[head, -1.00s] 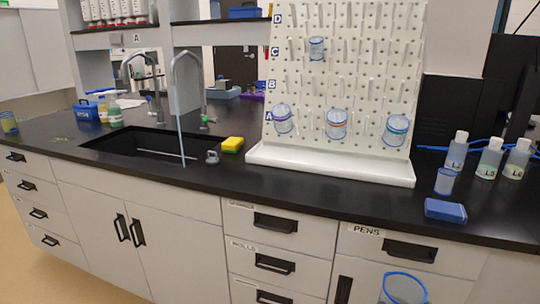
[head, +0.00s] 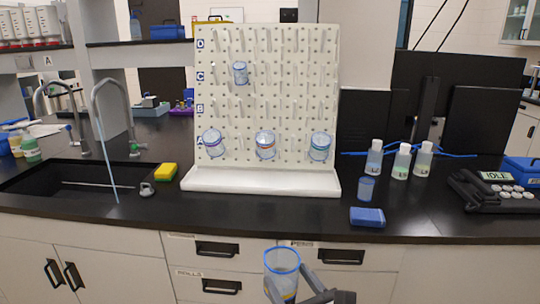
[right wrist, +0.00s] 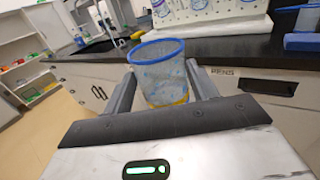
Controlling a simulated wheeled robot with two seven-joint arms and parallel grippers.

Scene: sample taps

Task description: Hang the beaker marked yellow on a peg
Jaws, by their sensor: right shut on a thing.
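My right gripper (head: 287,284) is at the bottom of the head view, in front of the drawers, shut on a clear beaker (head: 282,263) with a blue rim. In the right wrist view the beaker (right wrist: 163,75) sits between the two fingers, mouth up, with a yellow band near its base. The white pegboard (head: 255,183) stands on the counter, with rows labelled A to D. Three beakers hang on row A: left (head: 213,143), middle (head: 265,146) and right (head: 319,147). A smaller beaker (head: 240,73) hangs on row C. My left gripper is not in view.
A sink with taps (head: 100,110) and a yellow sponge (head: 166,172) lie left of the board. Many pegs on rows B to D are bare.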

